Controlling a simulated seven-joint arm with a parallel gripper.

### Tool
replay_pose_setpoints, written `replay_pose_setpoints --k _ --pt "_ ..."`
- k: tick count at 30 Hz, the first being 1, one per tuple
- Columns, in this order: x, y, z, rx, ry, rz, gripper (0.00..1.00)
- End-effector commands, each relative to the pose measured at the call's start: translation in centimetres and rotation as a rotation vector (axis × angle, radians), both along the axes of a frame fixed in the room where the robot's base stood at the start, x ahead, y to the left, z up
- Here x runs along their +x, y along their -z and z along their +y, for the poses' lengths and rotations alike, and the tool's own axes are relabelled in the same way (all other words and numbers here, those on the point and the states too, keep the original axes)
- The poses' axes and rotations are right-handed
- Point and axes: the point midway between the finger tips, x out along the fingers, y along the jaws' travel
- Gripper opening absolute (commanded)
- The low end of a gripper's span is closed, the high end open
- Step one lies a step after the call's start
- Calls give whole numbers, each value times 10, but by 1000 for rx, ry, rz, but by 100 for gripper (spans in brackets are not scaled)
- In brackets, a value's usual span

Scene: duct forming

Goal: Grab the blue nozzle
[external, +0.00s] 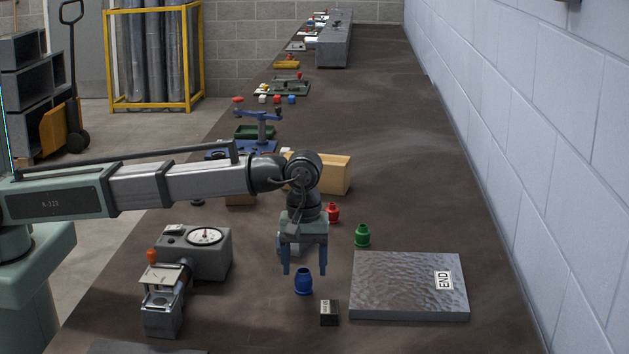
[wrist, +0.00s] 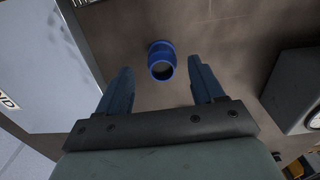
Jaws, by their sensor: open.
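The blue nozzle (external: 303,282) stands upright on the dark bench, left of the metal plate. In the wrist view the blue nozzle (wrist: 161,61) lies ahead of the gap between my fingertips, its round opening facing the camera. My gripper (external: 304,271) points down with its fingers apart and empty. In the external view its fingertips are just above and behind the nozzle. In the wrist view my gripper (wrist: 160,78) has one finger to each side below the nozzle, not touching it.
A metal plate marked END (external: 400,286) lies to the right. A small dark labelled block (external: 329,312) sits close to the nozzle. Green (external: 362,236) and red (external: 333,213) nozzles stand behind. A grey machine with a dial (external: 205,250) stands left. A wooden block (external: 335,175) is farther back.

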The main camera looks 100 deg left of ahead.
Motion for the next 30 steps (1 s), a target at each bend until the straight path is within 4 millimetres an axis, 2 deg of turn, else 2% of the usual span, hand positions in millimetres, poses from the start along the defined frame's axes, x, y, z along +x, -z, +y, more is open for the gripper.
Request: replay_pose_setpoints --k 3,7,15,30 --pt "-4 17 0 0 0 3 67" --pt "-3 31 0 0 0 1 67" --pt "-3 34 0 0 0 0 67" --pt "-3 33 0 0 0 0 19"
